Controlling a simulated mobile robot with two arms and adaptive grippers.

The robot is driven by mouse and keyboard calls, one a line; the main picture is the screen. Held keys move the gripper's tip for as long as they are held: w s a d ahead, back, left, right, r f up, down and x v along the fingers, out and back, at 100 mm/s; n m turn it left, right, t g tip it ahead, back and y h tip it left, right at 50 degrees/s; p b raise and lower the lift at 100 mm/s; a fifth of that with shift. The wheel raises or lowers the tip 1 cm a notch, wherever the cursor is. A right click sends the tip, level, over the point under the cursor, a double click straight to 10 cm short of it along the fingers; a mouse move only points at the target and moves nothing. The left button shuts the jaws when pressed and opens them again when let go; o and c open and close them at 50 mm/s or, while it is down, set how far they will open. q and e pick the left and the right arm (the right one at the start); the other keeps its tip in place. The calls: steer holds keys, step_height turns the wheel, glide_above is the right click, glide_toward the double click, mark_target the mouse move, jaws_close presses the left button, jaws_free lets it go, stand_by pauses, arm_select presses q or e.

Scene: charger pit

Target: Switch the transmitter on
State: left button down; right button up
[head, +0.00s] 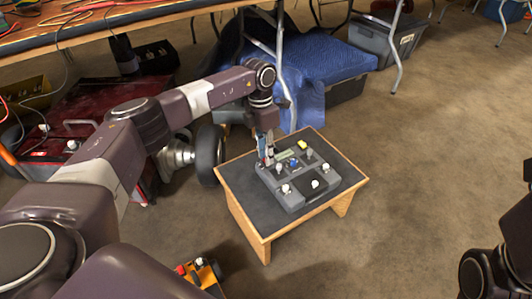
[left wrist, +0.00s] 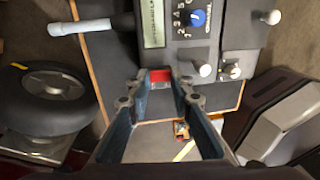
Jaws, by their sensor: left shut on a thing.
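The grey transmitter (head: 316,186) lies on a small wooden stool with a dark top (head: 243,186). It has white-tipped sticks, a blue knob (left wrist: 197,18) and a display (left wrist: 153,22). A red switch (left wrist: 160,76) shows at its edge in the left wrist view, between my fingertips. My left gripper (head: 265,159) reaches down to the transmitter's left side in the head view. In the left wrist view, its fingers (left wrist: 160,82) are shut on the red switch. The switch's exact position is hard to read. My right gripper is not in view.
A black wheel (head: 208,155) stands beside the stool. A small orange vehicle (head: 204,275) is on the floor below it. A blue blanket (head: 325,58) covers something behind, near a grey bin (head: 385,42) and table legs. The carpet right of the stool is clear.

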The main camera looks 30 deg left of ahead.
arm_select(q)
steer(key=c, duration=2)
jaws_free()
steer(key=r, duration=0.4)
steer(key=a+r, duration=0.1)
steer(key=r, duration=0.7)
steer(key=shift+w+a, duration=0.2)
steer(key=shift+w, duration=0.2)
steer(key=shift+f, duration=0.1)
